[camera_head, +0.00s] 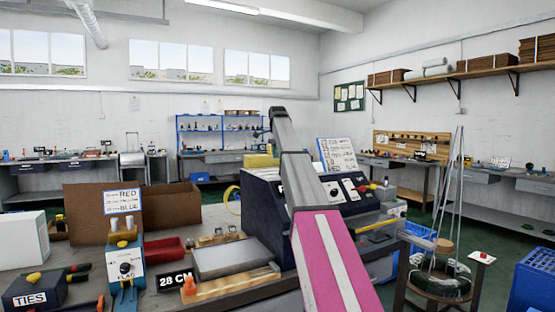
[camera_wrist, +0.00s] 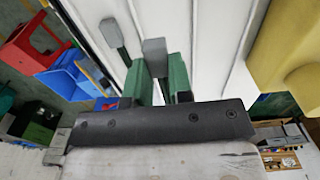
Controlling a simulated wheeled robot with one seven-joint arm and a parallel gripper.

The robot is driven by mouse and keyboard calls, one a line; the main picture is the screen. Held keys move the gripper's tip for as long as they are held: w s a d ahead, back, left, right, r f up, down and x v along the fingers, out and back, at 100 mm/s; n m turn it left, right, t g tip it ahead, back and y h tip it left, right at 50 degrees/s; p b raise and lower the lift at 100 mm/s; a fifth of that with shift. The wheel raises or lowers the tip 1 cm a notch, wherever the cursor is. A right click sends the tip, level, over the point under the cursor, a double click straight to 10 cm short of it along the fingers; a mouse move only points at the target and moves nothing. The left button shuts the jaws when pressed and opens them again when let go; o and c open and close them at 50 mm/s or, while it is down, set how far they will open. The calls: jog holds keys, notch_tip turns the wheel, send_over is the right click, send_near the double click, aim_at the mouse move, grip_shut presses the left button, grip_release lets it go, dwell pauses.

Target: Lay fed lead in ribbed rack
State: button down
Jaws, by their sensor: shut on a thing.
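My gripper (camera_wrist: 157,75) shows in the wrist view, with two dark green fingers close together. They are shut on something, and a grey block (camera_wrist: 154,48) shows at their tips. I cannot tell whether that block is part of the lead. A second grey piece (camera_wrist: 115,38) is just left of it. Behind is a pale surface (camera_wrist: 200,35) with dark parallel lines; I cannot tell if it is the ribbed rack. In the head view my arm hides its own gripper. A wooden-edged rack (camera_head: 232,287) with a grey plate (camera_head: 222,257) lies beside the "28 CM" sign (camera_head: 175,281).
A dark blue machine (camera_head: 262,208) with a control panel stands behind my arm. A round coil stand (camera_head: 441,284) is at right. A yellow body (camera_wrist: 288,45) is close in the wrist view.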

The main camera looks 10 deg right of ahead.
jog(key=shift+w+r, duration=0.1)
jog(key=shift+w, duration=0.4)
jog(key=shift+f, duration=3.35)
jog(key=c, duration=0.9)
grip_release()
jog(key=shift+c, duration=0.2)
jog(key=shift+r, duration=0.15)
